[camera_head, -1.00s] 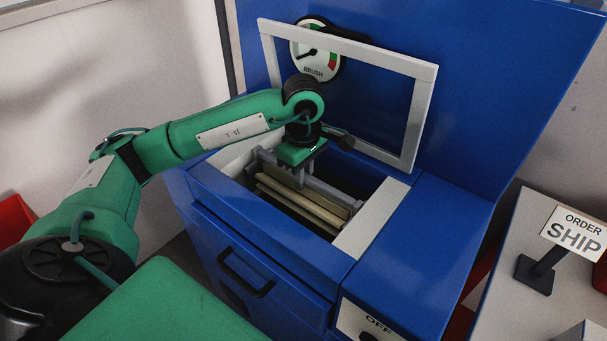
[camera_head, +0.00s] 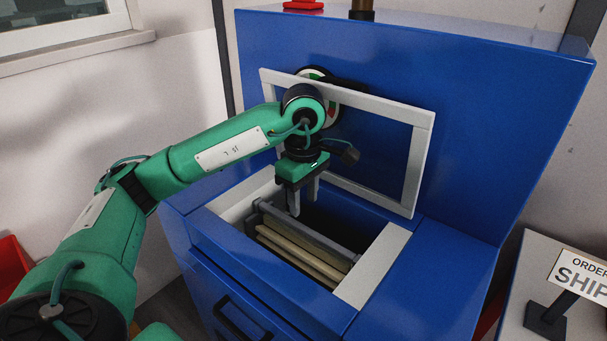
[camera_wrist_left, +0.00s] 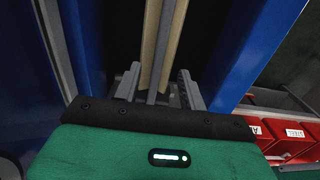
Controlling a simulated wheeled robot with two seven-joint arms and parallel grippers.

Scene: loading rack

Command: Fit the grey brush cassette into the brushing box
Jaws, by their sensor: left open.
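The grey brush cassette (camera_head: 312,236) lies in the opening of the blue brushing box (camera_head: 436,262), with pale bristle strips (camera_head: 298,256) along its near side. It also shows in the left wrist view (camera_wrist_left: 155,45), running away between the fingers. My left gripper (camera_head: 304,206) is above the cassette, pointing down, with its two grey fingers apart and nothing between them in the head view. In the left wrist view the open fingers (camera_wrist_left: 158,88) stand on either side of the cassette's line. I cannot tell how deep the cassette is seated. My right gripper is not in view.
A white-framed window lid (camera_head: 415,165) stands raised behind the opening, with a gauge partly hidden by my arm. A pale ledge (camera_head: 372,266) borders the opening's right side. A sign reading SHIP (camera_head: 580,275) stands on a table at right. Red bins (camera_wrist_left: 285,137) show in the wrist view.

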